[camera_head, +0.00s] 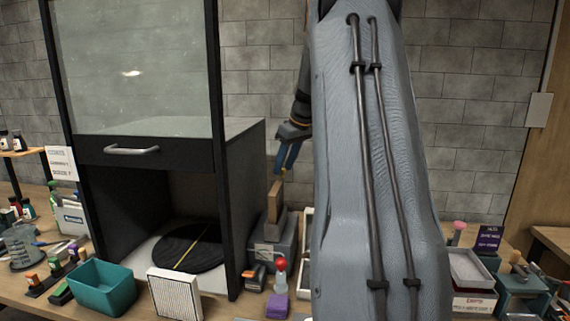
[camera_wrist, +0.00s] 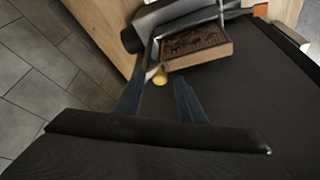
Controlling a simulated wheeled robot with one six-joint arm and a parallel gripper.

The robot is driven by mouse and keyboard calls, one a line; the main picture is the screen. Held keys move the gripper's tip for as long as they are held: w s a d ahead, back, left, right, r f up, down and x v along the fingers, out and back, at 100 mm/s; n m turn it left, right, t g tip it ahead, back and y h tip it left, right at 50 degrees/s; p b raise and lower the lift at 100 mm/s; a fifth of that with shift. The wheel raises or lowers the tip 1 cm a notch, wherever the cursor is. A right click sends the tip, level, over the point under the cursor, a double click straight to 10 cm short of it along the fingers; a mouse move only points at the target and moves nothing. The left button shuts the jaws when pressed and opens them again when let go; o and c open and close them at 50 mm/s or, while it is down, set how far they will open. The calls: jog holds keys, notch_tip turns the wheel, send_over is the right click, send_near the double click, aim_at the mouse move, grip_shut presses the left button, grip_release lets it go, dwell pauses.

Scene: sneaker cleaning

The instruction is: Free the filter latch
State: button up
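My gripper (camera_head: 286,165) points down beside the right side of the dark booth. In the wrist view its two blue fingers (camera_wrist: 163,82) are apart. A small yellow round knob (camera_wrist: 160,77) shows between their tips, close to the left fingertip; I cannot tell whether they touch. The knob may be the filter latch; no other latch is clear. Beyond it is a wood-framed panel with a dark, dirty face (camera_wrist: 196,42), possibly a used filter. In the head view an upright wooden piece (camera_head: 275,198) stands below my gripper in a grey housing (camera_head: 273,247).
The booth (camera_head: 250,165) has a raised glass front and a dark turntable (camera_head: 185,250) inside. A clean white pleated filter (camera_head: 176,297) stands in front, beside a teal bin (camera_head: 100,285). A red-topped bottle (camera_head: 281,275) and purple block (camera_head: 278,305) stand near the housing. My arm hides the middle right.

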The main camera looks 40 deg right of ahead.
grip_shut()
jog(key=w+d+n+g+y+p, duration=0.1)
jog(key=d+n+g+y+p, duration=0.2)
jog(key=n, duration=1.2)
jog(key=shift+d+g+y+p, duration=0.4)
jog(key=shift+d+g+p, duration=0.1)
jog(key=shift+d+p, duration=1)
jog(key=shift+w+d+r, duration=0.1)
jog(key=shift+w, duration=0.05)
